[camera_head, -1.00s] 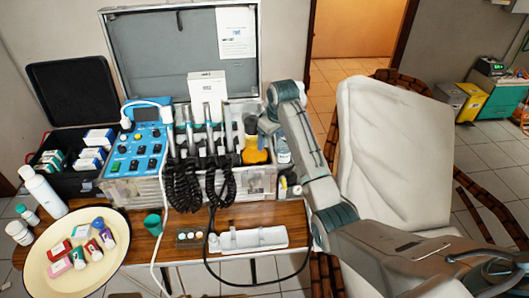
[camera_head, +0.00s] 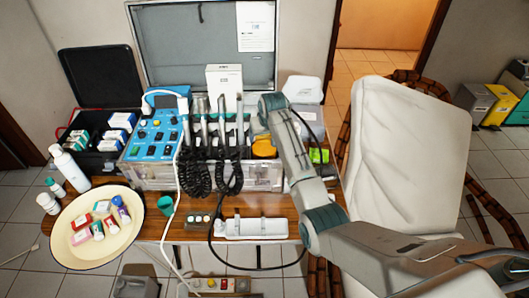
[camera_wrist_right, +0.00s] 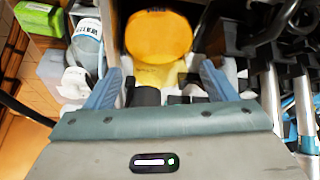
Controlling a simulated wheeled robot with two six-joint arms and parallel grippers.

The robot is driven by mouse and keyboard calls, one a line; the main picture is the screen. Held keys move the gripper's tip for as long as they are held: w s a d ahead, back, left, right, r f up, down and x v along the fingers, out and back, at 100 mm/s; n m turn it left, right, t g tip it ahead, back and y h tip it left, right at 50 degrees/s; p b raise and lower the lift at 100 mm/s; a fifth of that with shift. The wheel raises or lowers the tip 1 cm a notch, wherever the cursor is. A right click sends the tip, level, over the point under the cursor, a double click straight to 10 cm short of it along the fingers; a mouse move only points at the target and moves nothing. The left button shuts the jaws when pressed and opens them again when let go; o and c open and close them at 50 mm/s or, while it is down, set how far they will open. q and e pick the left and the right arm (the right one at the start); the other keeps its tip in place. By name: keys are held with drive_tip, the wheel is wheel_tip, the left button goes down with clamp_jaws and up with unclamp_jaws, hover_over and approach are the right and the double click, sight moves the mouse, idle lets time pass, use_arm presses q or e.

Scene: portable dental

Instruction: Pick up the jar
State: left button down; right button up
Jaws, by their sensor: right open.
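The jar, with a round orange-yellow lid (camera_head: 264,147), stands in a compartment at the right end of the open silver case. Its lower part is hidden by the case wall in the head view. In the right wrist view the lid (camera_wrist_right: 158,35) is seen from above, with a paler yellow part below it. My right gripper (camera_wrist_right: 160,75) is open, with its two blue fingers on either side of the lid's near edge in that picture. I see nothing between the fingers' grip, and cannot tell if they touch the jar. My left gripper is not in view.
Black coiled handpieces (camera_head: 228,165) stand just left of the jar. A white box (camera_head: 224,85) rises behind them. A clear bottle (camera_wrist_right: 88,42) and a green pack (camera_wrist_right: 38,18) are to the jar's left in the wrist view. A cream plate (camera_head: 70,245) holds small boxes and bottles.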

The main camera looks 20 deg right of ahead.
sight(264, 138)
drive_tip(key=shift+p+x, duration=0.35)
drive_tip(key=shift+x, duration=1.4)
drive_tip(key=shift+r, duration=0.1)
drive_tip(key=shift+c, duration=0.4)
